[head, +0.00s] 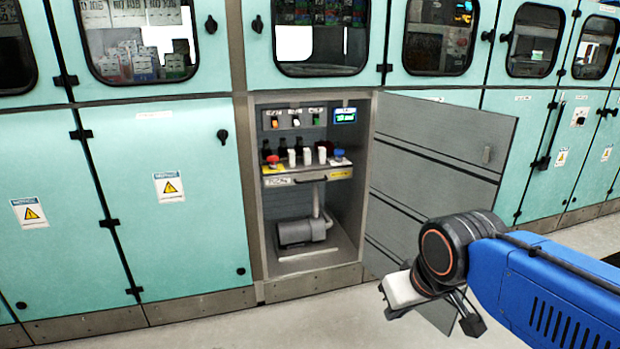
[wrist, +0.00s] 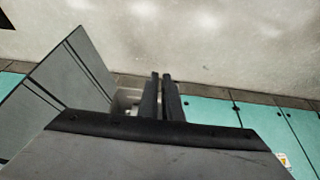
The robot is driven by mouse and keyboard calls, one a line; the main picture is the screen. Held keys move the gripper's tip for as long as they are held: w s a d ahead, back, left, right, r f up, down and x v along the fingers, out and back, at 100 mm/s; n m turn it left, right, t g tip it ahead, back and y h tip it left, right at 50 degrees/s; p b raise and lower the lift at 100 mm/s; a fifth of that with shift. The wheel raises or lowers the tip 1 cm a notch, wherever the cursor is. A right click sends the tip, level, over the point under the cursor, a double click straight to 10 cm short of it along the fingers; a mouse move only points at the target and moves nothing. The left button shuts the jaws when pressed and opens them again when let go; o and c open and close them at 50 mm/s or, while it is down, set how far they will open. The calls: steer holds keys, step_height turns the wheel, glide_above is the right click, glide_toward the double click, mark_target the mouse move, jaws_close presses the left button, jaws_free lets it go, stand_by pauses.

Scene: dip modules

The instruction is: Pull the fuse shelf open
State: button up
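The fuse shelf (head: 307,176) is inside the open cabinet bay. It is a drawer-like tray with a dark handle (head: 311,180) on its front, seeming pushed in. White and dark fuses, a red knob and a blue knob stand on it. My gripper (head: 470,324) is low at the right of the head view, in front of the open door and well away from the shelf. In the wrist view my gripper (wrist: 161,75) points toward the floor and cabinet base. Its two dark fingers lie close together with only a thin gap, and nothing shows between them. The shelf is not clear in the wrist view.
The open grey cabinet door (head: 440,160) stands out to the right of the bay, between it and my arm. A grey motor (head: 303,229) sits below the shelf, a switch panel (head: 296,118) above it. Closed teal cabinets flank the bay. The floor (head: 300,325) in front is clear.

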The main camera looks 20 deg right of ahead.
mark_target(313, 181)
steer(key=o, duration=0.4)
steer(key=shift+w, duration=0.25)
steer(key=shift+o, duration=0.2)
steer(key=w+d+r+m+t, duration=0.25)
steer(key=w+m, duration=0.25)
steer(key=w, duration=1.2)
steer(key=w+d+r+m+t, duration=0.1)
steer(key=w+m+t, duration=0.25)
steer(key=w, duration=1.45)
steer(key=w+d+f+m+t, duration=0.1)
steer(key=w+f+m, duration=0.2)
steer(key=w, duration=1.1)
steer(key=w+d+f+m+t, duration=0.1)
steer(key=w+f, duration=0.5)
steer(key=w, duration=0.9)
steer(key=w+d+f+m+t, duration=0.1)
steer(key=w+f+m, duration=0.4)
steer(key=w, duration=1)
steer(key=shift+w+d+t, duration=0.1)
steer(key=shift+w+t, duration=0.1)
steer(key=shift+t, duration=0.7)
steer(key=shift+c, duration=0.2)
jaws_close()
